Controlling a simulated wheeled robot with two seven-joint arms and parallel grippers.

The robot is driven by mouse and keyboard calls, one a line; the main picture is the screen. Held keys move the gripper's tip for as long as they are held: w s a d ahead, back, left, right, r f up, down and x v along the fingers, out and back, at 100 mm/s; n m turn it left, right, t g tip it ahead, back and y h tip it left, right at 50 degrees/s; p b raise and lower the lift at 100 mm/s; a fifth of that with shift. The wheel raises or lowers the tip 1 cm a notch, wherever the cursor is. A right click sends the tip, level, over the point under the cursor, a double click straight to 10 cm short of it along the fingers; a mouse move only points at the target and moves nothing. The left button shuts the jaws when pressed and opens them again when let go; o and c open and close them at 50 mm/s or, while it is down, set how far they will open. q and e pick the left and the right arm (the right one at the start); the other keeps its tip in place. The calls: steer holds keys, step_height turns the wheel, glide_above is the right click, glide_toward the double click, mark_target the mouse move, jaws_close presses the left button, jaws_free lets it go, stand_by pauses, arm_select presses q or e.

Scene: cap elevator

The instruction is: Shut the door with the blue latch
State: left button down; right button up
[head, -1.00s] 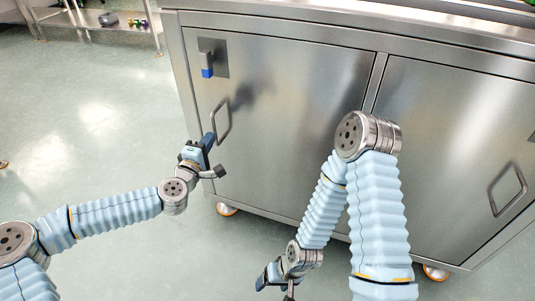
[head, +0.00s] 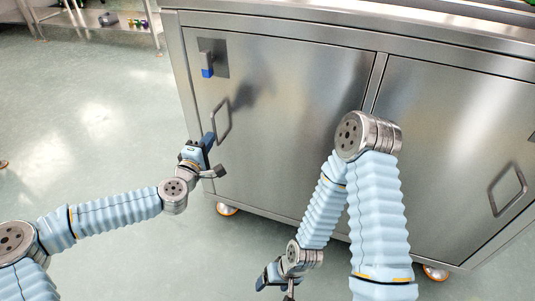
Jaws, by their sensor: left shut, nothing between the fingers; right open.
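The door with the blue latch (head: 283,110) is the left steel door of the cabinet. It looks flush with the cabinet front. The blue latch (head: 207,66) sits at its upper left corner, with its blue end pointing down. A metal loop handle (head: 222,121) is below the latch. My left gripper (head: 209,142) is shut and empty, just left of and below the handle; I cannot tell whether it touches the door. My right gripper (head: 272,284) is low in front of the cabinet, away from the door, and open.
The right cabinet door (head: 455,120) is closed and has its own loop handle (head: 508,189). The cabinet stands on orange-rimmed casters (head: 227,209). Open floor (head: 90,130) lies to the left. A metal shelf (head: 95,22) with small objects stands at the upper left.

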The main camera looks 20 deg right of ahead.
arm_select(q)
steer(key=shift+w+d+b, duration=0.3)
steer(key=shift+w, duration=0.25)
stand_by(0.8)
steer(key=shift+v, duration=2.55)
steer(key=s+d+f+m+g, duration=0.2)
steer(key=s+f+m+g, duration=0.15)
steer(key=s+f, duration=0.4)
steer(key=s+d+f+m+g, duration=0.1)
steer(key=s+f+m+g, duration=0.3)
steer(key=f, duration=0.7)
steer(key=s+a+f+m+g+y, duration=0.1)
steer(key=s+a+f+g+y, duration=0.1)
steer(key=s+a+f, duration=0.4)
steer(key=s+a+f+m+g+y, duration=0.1)
steer(key=s+a+f+g+y, duration=0.2)
steer(key=s+a+f+g, duration=0.2)
steer(key=s+a+f, duration=0.1)
steer(key=s+a, duration=0.2)
steer(key=s, duration=0.4)
steer(key=shift+s+f+m, duration=0.25)
steer(key=shift+f+m, duration=0.1)
